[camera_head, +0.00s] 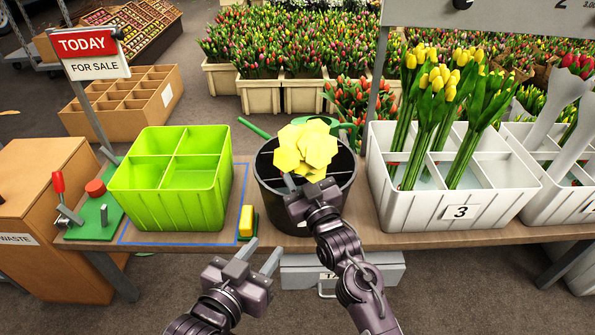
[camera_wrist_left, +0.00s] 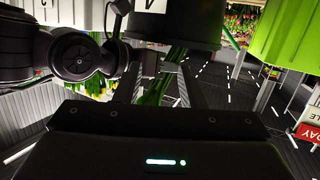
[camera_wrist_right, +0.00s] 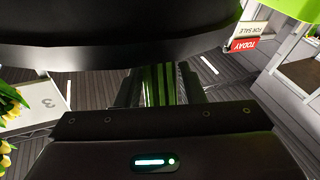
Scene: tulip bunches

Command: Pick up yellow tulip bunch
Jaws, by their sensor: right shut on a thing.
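A yellow tulip bunch (camera_head: 306,147) shows as large yellow heads over the black bucket (camera_head: 264,178). My right gripper (camera_head: 300,188) is at the bucket's front, just below the heads. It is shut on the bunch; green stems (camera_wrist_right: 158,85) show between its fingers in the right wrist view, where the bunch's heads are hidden. More yellow tulips (camera_head: 438,90) stand upright in the white crate marked 3 (camera_head: 415,213). My left gripper (camera_head: 264,256) is open and empty in front of the table; its spread fingers also show in the left wrist view (camera_wrist_left: 167,88).
A lime green divided crate (camera_head: 175,208), empty, stands left of the bucket inside a blue outline. A yellow block (camera_head: 246,221) lies beside it. A green board with a red-knobbed lever (camera_head: 97,220) is further left. A grey box (camera_head: 355,273) is below the table.

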